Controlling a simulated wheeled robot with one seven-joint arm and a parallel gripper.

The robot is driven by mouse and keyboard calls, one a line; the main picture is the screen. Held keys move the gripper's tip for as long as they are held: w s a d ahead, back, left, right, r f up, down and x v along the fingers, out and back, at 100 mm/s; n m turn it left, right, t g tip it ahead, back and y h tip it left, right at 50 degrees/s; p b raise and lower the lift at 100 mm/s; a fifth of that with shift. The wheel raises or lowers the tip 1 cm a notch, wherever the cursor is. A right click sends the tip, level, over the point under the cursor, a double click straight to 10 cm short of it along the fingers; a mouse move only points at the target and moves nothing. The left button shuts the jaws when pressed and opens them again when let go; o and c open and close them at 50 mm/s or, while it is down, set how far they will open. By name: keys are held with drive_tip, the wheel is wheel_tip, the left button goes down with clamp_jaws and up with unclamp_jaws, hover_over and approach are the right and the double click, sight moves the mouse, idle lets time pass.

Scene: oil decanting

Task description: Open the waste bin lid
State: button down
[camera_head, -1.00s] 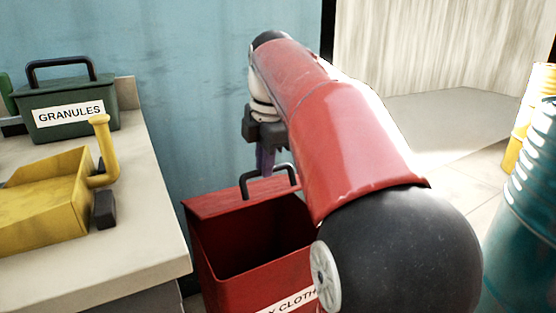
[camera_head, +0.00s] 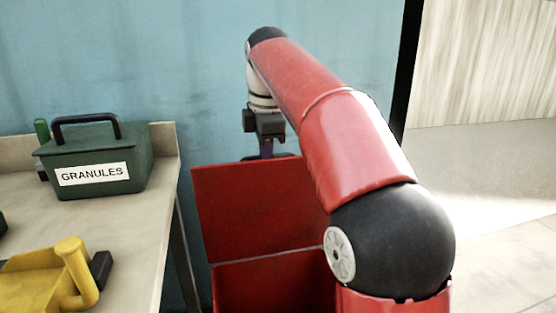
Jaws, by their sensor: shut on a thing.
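The red waste bin (camera_head: 275,288) stands on the floor beside the bench, its lower part cut off by the bottom of the view. Its red lid (camera_head: 245,208) is raised and stands steeply at the back of the bin, its flat inner face towards me. My gripper (camera_head: 266,150) is at the lid's top edge, shut on the black lid handle (camera_head: 250,158), which is mostly hidden behind the lid and fingers. My red arm covers the right side of the lid and bin.
A bench (camera_head: 140,225) on the left holds a dark green GRANULES box (camera_head: 95,165) and a yellow scoop-like item (camera_head: 50,280). A blue wall (camera_head: 120,60) rises close behind the bin. Pale floor (camera_head: 480,170) is open at the right.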

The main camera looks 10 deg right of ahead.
drive_tip(key=shift+w+f, duration=0.2)
drive_tip(key=shift+w, duration=0.45)
drive_tip(key=shift+w+f, duration=0.2)
drive_tip(key=shift+w, duration=0.4)
drive_tip(key=c, duration=1.4)
unclamp_jaws()
drive_tip(key=shift+w, duration=0.1)
drive_tip(key=shift+c, duration=0.2)
drive_tip(key=shift+r, duration=0.15)
drive_tip(key=v, duration=0.7)
drive_tip(key=shift+r, duration=0.35)
